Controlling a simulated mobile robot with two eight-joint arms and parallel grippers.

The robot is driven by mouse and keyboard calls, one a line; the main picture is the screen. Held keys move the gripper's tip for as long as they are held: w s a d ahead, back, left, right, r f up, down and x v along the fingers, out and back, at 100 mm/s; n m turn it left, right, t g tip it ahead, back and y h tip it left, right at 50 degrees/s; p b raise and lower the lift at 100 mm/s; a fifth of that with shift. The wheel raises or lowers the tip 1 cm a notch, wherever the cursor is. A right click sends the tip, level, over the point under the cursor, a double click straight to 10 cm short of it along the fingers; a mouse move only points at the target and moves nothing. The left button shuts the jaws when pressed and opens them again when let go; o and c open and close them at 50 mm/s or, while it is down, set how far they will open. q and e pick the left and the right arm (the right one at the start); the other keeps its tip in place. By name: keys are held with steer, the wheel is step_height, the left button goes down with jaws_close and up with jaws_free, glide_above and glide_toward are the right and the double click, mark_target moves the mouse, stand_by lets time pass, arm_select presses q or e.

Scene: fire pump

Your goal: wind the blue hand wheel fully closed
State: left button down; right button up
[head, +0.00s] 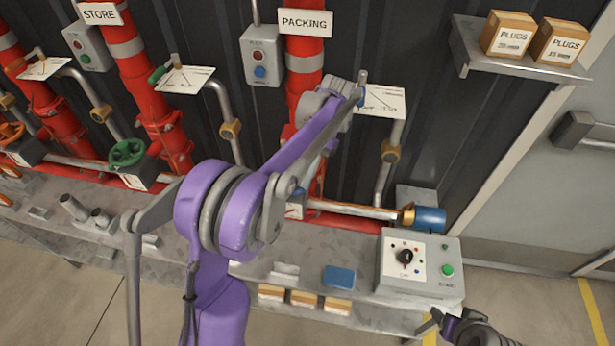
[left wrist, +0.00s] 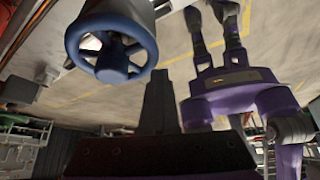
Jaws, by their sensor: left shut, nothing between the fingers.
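The blue hand wheel (left wrist: 113,55) shows large at the upper left of the left wrist view, its rim and spokes in plain sight. My left gripper (left wrist: 160,78) shows in the left wrist view as a dark tapered shape, shut and empty. In the head view this gripper's fingers are hidden behind my arm. My right gripper (head: 449,324) is at the bottom right, partly cut off; its fingers are unclear.
A green hand wheel (head: 127,153) and an orange one (head: 11,133) sit on pipes at left. A control box (head: 420,268) with a dial stands on the bench at right. A blue-ended pipe (head: 430,219) lies behind it. A shelf (head: 520,62) holds two PLUGS boxes.

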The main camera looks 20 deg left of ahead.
mark_target(295, 193)
stand_by(0.5)
arm_select(q)
steer(key=shift+s+a+f+m+y+b, duration=0.15)
steer(key=shift+s+m+y, duration=0.1)
steer(key=shift+m, duration=0.25)
steer(key=shift+s+a+r+m+y+b, duration=0.15)
steer(key=shift+m+y, duration=0.1)
steer(key=shift+m, duration=0.25)
steer(key=m, duration=0.1)
steer(key=s+m+t+y, duration=0.1)
steer(key=m, duration=0.1)
steer(key=shift+s+a+f+m+y+b, duration=0.1)
steer(key=shift+s+a+m+y+b, duration=0.2)
steer(key=shift+a+b, duration=0.1)
steer(key=shift+s+a+m+t+y, duration=0.2)
steer(key=shift+a+m+t, duration=0.05)
steer(key=shift+m, duration=0.35)
steer(key=shift+s+a+m+t+y, duration=0.2)
steer(key=shift+m+t, duration=0.05)
steer(key=shift+m, duration=0.35)
arm_select(e)
steer(key=shift+s+f, duration=0.25)
steer(key=shift+f, duration=0.25)
steer(key=shift+s+f, duration=0.2)
steer(key=shift+f, duration=0.3)
arm_select(q)
steer(key=c, duration=1.3)
jaws_free()
